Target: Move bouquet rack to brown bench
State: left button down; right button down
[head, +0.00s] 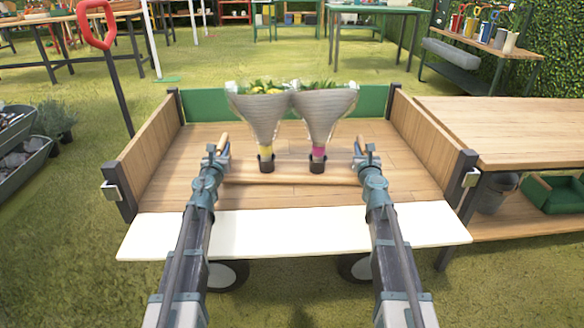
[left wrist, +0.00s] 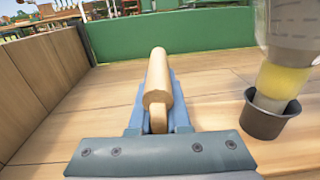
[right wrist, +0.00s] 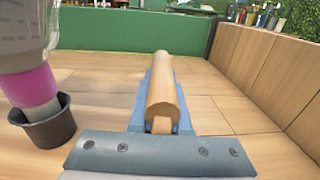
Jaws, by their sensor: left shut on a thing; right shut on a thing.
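The bouquet rack (head: 240,179) is a wooden board with two dark cups. Each cup holds a paper-wrapped bouquet, one with a yellow band (head: 258,118) and one with a pink band (head: 322,118). Both stand upright. The rack is over the bed of a wooden cart (head: 180,192); I cannot tell whether it touches the bed. My left gripper (head: 217,155) is shut on the left wooden handle (left wrist: 158,80). My right gripper (head: 367,157) is shut on the right wooden handle (right wrist: 161,85). The brown bench (head: 520,130) stands to the right of the cart.
The cart has wooden side walls (head: 425,128), a green back panel (head: 205,104) and a lowered white front flap (head: 290,231). A lower bench shelf holds a grey bucket (head: 492,192) and a green crate (head: 556,195). The visible bench top is clear.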

aim_at(222, 140)
pick_arm(q)
jog(key=shift+r, duration=0.25)
pick_arm(e)
jog(key=shift+r, duration=0.25)
